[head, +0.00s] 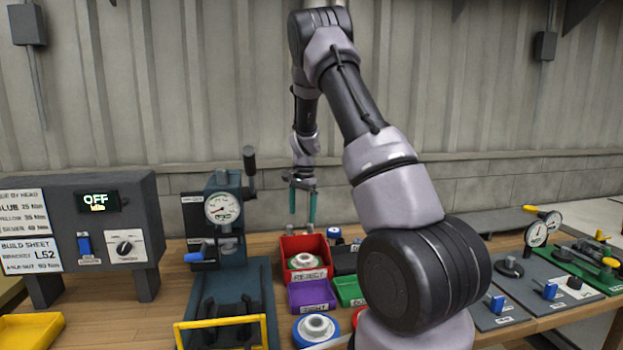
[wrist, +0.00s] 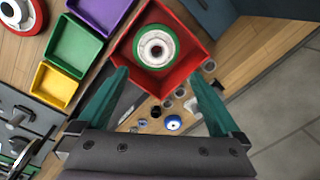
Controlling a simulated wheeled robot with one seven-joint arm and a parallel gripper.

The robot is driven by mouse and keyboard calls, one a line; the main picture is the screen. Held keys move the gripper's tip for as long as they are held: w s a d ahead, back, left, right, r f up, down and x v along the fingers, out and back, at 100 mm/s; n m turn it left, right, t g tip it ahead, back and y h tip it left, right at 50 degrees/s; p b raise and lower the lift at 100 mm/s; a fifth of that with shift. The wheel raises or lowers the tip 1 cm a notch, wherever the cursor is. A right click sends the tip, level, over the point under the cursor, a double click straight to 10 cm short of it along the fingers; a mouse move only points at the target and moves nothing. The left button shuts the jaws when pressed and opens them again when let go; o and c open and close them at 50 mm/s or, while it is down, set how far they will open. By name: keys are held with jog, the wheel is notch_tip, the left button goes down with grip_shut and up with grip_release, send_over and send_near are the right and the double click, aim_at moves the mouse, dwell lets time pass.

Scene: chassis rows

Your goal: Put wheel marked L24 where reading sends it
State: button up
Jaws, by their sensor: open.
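A green-ringed wheel with a pale hub (head: 303,261) lies in the red bin marked REJECT (head: 291,244); the wrist view also shows this wheel (wrist: 157,46). My gripper (head: 302,216) is open and empty, above and apart from the red bin, fingers pointing down. A blue-ringed wheel (head: 315,327) stands at the table's front, and a red-ringed wheel (wrist: 22,12) shows at the wrist view's top left. No L24 mark is readable on any wheel. The bench gauge (head: 222,207) has a dial; its reading is too small to tell.
A grey control box (head: 98,205) at left shows OFF, with printed sheets beside it. Purple (head: 312,294) and green (head: 349,290) bins stand in front of the red bin. A yellow-handled blue fixture (head: 222,320) is left of them. Small round parts (wrist: 172,122) lie behind the bin.

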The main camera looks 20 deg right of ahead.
jog(key=s+a+r+n+t+y, duration=0.1)
jog(key=s+a+r+n+t, duration=0.15)
jog(key=s+r, duration=0.75)
jog(key=s+a+r+n+t+y, duration=0.15)
jog(key=s+a+r, duration=0.35)
jog(key=r, duration=0.9)
jog(key=s+a+r+n+t, duration=0.1)
jog(key=s+r+n, duration=0.1)
jog(key=s, duration=0.7)
jog(key=s+a+r+n+t, duration=0.1)
jog(key=s+r+n, duration=0.1)
jog(key=s, duration=0.8)
jog(key=shift+s+r+n+t+h, duration=0.25)
jog(key=shift+r+n+t+h, duration=0.1)
jog(key=shift+n+h, duration=0.1)
jog(key=shift+a, duration=0.1)
